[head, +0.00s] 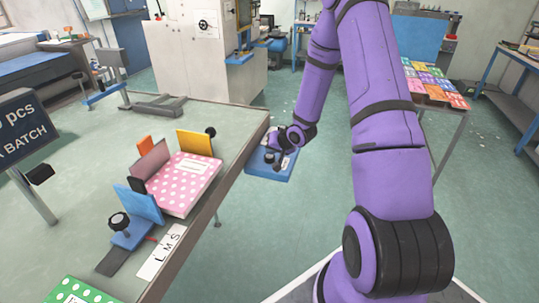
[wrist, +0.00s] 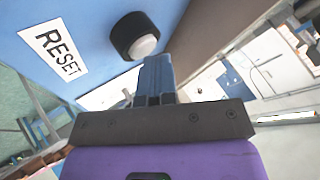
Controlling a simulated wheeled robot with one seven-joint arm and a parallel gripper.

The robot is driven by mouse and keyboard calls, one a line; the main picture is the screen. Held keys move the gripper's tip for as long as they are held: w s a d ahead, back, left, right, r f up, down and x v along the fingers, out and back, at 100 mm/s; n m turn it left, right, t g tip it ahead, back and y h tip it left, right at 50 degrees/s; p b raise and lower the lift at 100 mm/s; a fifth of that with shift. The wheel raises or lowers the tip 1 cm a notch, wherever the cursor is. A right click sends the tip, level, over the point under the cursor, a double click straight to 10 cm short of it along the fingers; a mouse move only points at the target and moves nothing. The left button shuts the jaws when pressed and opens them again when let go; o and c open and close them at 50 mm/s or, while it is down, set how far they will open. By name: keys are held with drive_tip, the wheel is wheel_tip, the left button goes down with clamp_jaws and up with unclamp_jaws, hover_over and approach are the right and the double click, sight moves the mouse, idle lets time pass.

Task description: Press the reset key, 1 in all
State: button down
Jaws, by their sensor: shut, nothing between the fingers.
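The reset key (wrist: 143,46) is a round white cap in a black collar on a blue panel (wrist: 85,20). A white label (wrist: 55,47) reading RESET is beside it in the wrist view. My gripper (wrist: 156,60) is shut and empty, with its blue fingertips right by the cap; I cannot tell whether they touch it. In the head view the blue panel (head: 268,174) sits off the table's right edge, and my purple arm reaches down to it. The key and fingertips are too small to make out clearly there.
The grey table (head: 85,185) has a fixture with a pink dotted pack (head: 180,185) and a green dotted pack (head: 78,292). A batch sign (head: 25,125) stands at left. A table of coloured packs (head: 437,85) is at right. Open green floor lies between.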

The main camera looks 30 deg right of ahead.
drive_tip(key=shift+r, duration=0.95)
drive_tip(key=shift+r, duration=2.5)
